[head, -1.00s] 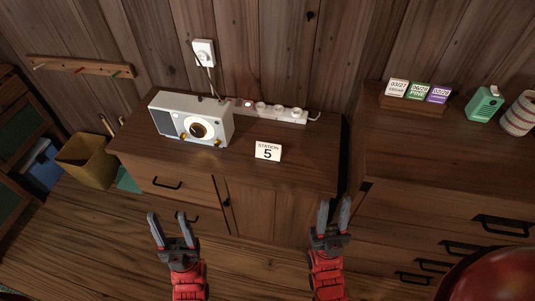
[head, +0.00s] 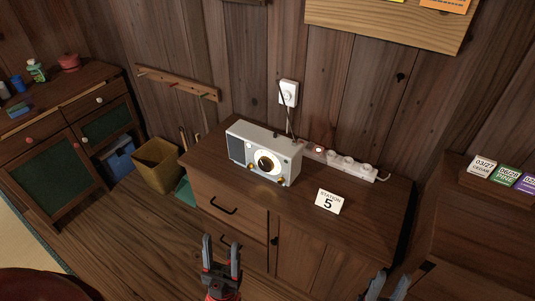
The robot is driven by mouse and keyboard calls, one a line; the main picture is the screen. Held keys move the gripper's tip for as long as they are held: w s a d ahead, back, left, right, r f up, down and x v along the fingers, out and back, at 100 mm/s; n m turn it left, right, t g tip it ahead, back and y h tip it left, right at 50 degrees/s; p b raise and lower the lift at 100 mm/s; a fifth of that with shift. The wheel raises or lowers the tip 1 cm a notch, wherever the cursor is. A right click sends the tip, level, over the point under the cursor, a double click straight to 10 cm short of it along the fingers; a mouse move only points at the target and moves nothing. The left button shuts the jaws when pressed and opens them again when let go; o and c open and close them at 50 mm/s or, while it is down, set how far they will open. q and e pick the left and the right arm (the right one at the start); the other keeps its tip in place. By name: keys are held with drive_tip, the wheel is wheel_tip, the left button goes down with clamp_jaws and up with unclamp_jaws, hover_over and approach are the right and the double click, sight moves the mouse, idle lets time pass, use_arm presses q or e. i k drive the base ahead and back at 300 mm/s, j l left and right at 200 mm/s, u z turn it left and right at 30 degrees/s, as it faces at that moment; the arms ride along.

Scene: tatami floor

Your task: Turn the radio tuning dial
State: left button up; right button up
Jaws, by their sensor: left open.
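The radio (head: 264,152) is a white box with a dark speaker grille. It stands on the brown wooden cabinet (head: 350,218) against the wall. Its round dial (head: 266,164) has a dark centre in a pale ring, with small golden knobs low on either side. A white card (head: 328,202) reading "STATION 5" stands to the right of the radio. My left gripper (head: 221,252) is open and empty in front of the cabinet, below the radio in the picture. My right gripper (head: 387,284) shows only its fingertips at the bottom edge; they are apart with nothing between them.
A white power strip (head: 345,164) lies behind the card, and a cord runs to a wall outlet (head: 288,93). A yellow bin (head: 157,165) and blue box (head: 118,158) stand left of the cabinet. A darker cabinet (head: 480,235) is at right. Wooden floor is clear in front.

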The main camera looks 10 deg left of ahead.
sight(265, 163)
drive_tip(key=j+u, duration=0.35)
drive_tip(key=i+j+u, duration=0.15)
drive_tip(key=u, duration=0.2)
drive_tip(key=i+j+u, duration=0.15)
drive_tip(key=u, duration=0.2)
drive_tip(key=j, duration=0.15)
